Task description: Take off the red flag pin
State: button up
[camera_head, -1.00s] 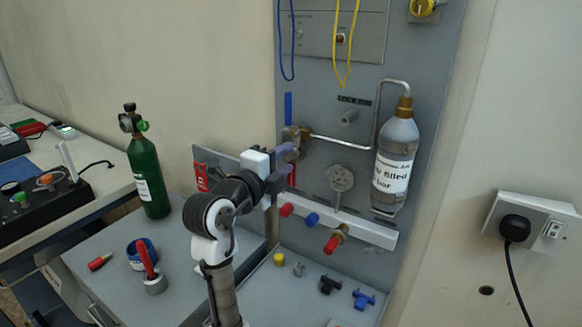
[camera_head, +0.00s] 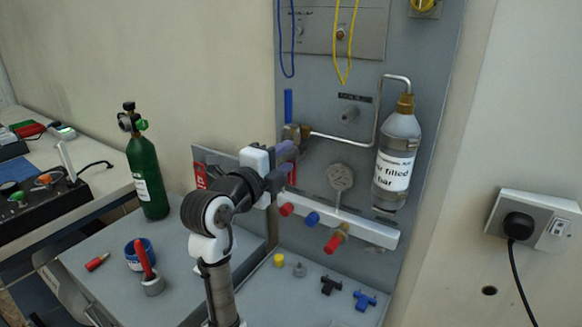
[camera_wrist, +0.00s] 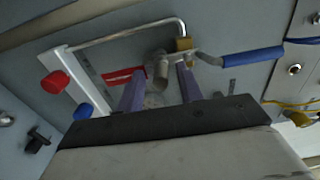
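A red flag-like strip (camera_wrist: 120,76), which looks like the red flag pin, lies beside the valve fitting in the wrist view. It also shows in the head view as a thin red piece (camera_head: 292,174) below the brass valve (camera_head: 304,132), partly hidden by my gripper. The valve's blue lever (camera_wrist: 252,57) points right in the wrist view and upright in the head view. My gripper (camera_wrist: 160,90) has its two purple fingers apart, with the grey valve stub (camera_wrist: 161,66) showing between and beyond them. Contact cannot be told. In the head view my gripper (camera_head: 287,151) is at the panel by the valve.
A white manifold bar (camera_head: 372,233) with red and blue knobs runs below, with a gauge (camera_head: 340,178) above it. A bottle (camera_head: 397,160) hangs at the right. A green cylinder (camera_head: 149,178) stands on the left bench. Small caps and fittings lie on the lower tray.

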grip_shut()
jog(key=b+v, duration=0.2)
jog(key=v, duration=0.6)
dwell(1.5)
